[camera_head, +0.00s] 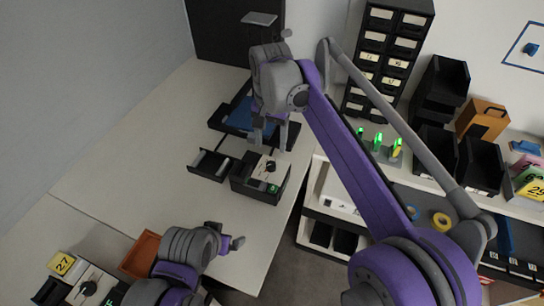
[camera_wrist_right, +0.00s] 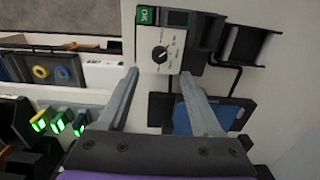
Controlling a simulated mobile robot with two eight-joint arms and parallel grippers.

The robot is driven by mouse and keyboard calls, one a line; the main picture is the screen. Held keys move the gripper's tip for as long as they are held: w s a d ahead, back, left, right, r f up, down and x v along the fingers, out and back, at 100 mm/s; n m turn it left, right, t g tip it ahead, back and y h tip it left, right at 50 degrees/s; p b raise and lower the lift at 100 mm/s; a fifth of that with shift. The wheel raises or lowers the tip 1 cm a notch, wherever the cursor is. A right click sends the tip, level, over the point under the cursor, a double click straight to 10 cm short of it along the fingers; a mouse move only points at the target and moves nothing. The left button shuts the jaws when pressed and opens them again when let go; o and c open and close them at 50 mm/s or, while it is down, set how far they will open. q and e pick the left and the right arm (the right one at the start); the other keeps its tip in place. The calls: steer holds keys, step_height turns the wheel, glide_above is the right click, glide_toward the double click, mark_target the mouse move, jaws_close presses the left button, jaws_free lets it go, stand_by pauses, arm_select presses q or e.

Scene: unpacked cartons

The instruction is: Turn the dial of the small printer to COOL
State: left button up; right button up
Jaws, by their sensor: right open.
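The small printer (camera_head: 243,181) is a dark box with a pale top, a black dial and a green-lit display, near the right edge of the white table. The dial (camera_head: 270,166) shows in the right wrist view (camera_wrist_right: 160,54) with a white pointer mark and small print around it, too small to read. My right gripper (camera_head: 270,143) is open and empty, with its fingers pointing at the printer. In the right wrist view its fingertips (camera_wrist_right: 158,75) lie either side of the panel's lower part, apart from the dial. My left gripper (camera_head: 232,243) is at the lower middle, away from the printer.
An open black tray (camera_head: 211,165) joins the printer's left side. A blue-and-black tray (camera_head: 238,115) lies behind. Another dial panel (camera_head: 90,287), a yellow 27 tag (camera_head: 62,263) and an orange box (camera_head: 139,253) are lower left. The table's middle left is clear; shelves stand right.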

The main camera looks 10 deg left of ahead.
mark_target(271, 164)
step_height(271, 164, down, 8)
steer(key=shift+s+f, duration=0.1)
steer(key=shift+f, duration=0.1)
jaws_close()
stand_by(0.4)
